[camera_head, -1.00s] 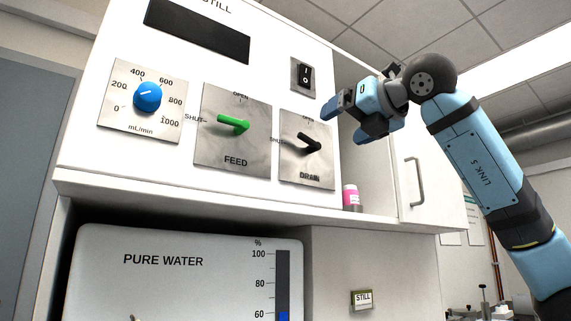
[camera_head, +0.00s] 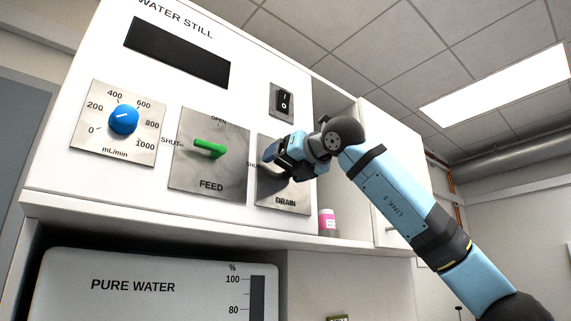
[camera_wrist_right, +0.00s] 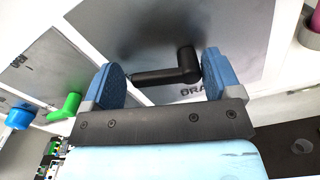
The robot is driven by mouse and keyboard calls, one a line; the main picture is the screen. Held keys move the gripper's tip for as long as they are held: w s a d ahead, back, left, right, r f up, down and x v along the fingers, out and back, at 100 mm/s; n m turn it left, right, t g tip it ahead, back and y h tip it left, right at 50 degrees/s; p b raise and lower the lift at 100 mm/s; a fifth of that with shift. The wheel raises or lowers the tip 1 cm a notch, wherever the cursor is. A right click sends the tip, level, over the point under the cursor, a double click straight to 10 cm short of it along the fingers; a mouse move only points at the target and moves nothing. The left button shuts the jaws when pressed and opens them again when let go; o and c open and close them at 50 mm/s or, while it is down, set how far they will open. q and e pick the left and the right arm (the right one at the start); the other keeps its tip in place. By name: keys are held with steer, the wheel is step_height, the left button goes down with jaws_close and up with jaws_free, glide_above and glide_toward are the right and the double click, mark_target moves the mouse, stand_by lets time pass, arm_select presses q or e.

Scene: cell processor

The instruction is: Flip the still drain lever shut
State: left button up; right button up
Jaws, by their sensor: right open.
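The black drain lever (camera_wrist_right: 165,76) shows in the right wrist view on the grey DRAIN plate (camera_head: 283,201). Its handle points left from its pivot. It lies between the two blue fingers of my right gripper (camera_head: 283,158), which also shows in the right wrist view (camera_wrist_right: 166,80). That gripper is open. The handle's free end is close to the left finger; I cannot tell if they touch. In the head view the gripper covers the lever. The SHUT mark is left of the plate. My left gripper is not in view.
The green feed lever (camera_head: 209,150) is on the FEED plate to the left, with the blue flow knob (camera_head: 124,119) beyond. A power switch (camera_head: 284,102) sits just above the gripper. A pink-labelled bottle (camera_head: 327,221) stands on the shelf below right.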

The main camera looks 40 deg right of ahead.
steer(key=shift+w, duration=0.1)
steer(key=shift+c, duration=0.5)
steer(key=shift+d, duration=0.15)
steer(key=c, duration=0.6)
steer(key=shift+a+f+n, duration=0.15)
steer(key=shift+f+n, duration=0.1)
steer(key=shift+n, duration=0.5)
steer(key=shift+a+f+n, duration=0.1)
steer(key=shift+f+n, duration=0.1)
steer(key=shift+n, duration=0.55)
steer(key=shift+c, duration=0.2)
steer(key=shift+f, duration=0.1)
steer(key=o, duration=0.7)
steer(key=shift+o, duration=0.2)
steer(key=shift+a, duration=0.2)
steer(key=shift+d, duration=0.1)
